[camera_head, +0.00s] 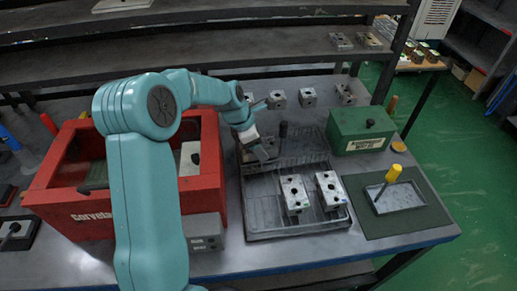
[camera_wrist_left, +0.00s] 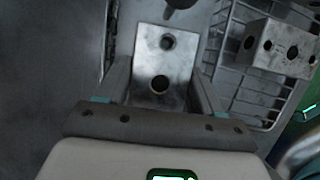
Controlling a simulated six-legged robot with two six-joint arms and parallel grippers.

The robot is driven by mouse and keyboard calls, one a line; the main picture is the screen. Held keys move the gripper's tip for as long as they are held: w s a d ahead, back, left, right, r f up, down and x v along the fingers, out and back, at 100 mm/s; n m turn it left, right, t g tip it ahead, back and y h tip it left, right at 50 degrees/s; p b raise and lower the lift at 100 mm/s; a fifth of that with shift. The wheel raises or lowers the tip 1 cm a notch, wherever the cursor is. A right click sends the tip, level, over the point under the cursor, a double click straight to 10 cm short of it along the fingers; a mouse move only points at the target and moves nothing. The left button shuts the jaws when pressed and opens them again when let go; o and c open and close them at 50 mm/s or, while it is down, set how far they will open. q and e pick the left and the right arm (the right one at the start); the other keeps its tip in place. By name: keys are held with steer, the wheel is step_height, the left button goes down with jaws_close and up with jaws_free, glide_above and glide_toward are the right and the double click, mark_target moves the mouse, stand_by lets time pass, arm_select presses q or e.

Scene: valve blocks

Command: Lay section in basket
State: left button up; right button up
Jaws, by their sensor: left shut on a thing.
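My left gripper (camera_head: 256,147) reaches in from the left, over the back left part of the dark wire basket (camera_head: 262,225). It is shut on a grey metal valve section (camera_wrist_left: 160,60) with two round holes in its face, seen between the fingers in the left wrist view. The basket's wires (camera_wrist_left: 228,65) show on both sides of the held section there. Whether the section touches the basket floor, I cannot tell. Two other grey blocks, a left one (camera_head: 295,191) and a right one (camera_head: 331,188), lie in the basket's front right. My right gripper is out of view.
A red open-topped box (camera_head: 212,150) stands left of the basket. A green box (camera_head: 360,130) stands at the back right, and a mat with a small tray (camera_head: 395,198) and yellow-handled tool lies at the right. Several small blocks (camera_head: 308,97) line the back. The basket's front left is bare.

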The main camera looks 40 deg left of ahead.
arm_select(q)
steer(key=shift+f, duration=0.75)
steer(key=shift+f, duration=0.15)
steer(key=o, duration=1.1)
steer(key=shift+o, duration=0.2)
steer(key=v, duration=1.2)
steer(key=shift+s, duration=0.1)
